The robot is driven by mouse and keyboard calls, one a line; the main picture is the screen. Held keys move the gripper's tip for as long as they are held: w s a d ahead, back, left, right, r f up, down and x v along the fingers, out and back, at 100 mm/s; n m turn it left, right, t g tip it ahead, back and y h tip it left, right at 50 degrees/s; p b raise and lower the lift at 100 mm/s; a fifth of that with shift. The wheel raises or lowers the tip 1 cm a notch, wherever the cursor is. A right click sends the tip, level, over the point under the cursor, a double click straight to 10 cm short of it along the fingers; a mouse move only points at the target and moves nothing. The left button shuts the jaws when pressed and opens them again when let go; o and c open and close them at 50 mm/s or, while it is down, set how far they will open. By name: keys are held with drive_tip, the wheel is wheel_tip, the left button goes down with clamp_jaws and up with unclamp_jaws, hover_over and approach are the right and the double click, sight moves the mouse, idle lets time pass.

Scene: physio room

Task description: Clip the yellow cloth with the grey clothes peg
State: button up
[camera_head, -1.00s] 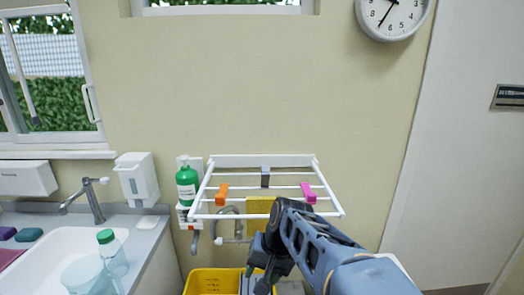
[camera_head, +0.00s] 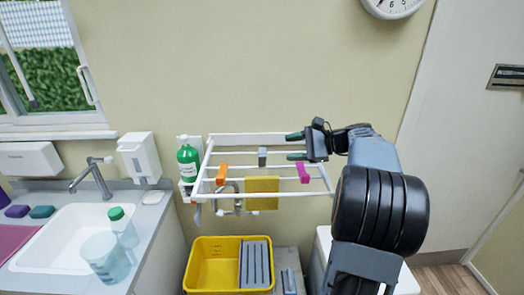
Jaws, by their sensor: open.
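The grey clothes peg (camera_head: 262,157) sits on a back bar of the white wall-mounted drying rack (camera_head: 215,170). The yellow cloth (camera_head: 262,194) hangs from a bar nearer the front, below and in front of the grey peg. My gripper (camera_head: 295,146) is open and empty at the rack's back right. Its two dark green fingertips point left toward the grey peg, with a gap between them and it.
An orange peg (camera_head: 222,175) and a magenta peg (camera_head: 303,173) sit on the rack at either side. A green bottle (camera_head: 188,160) stands left of the rack. A yellow bucket (camera_head: 208,266) stands below. The sink (camera_head: 70,240) is at left.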

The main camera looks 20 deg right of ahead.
sight(262, 151)
drive_tip(key=p+x, duration=0.1)
drive_tip(key=x, duration=0.8)
drive_tip(key=shift+w+a+f+p, duration=0.15)
drive_tip(key=shift+a+p, duration=0.1)
drive_tip(key=shift+p, duration=0.15)
clamp_jaws()
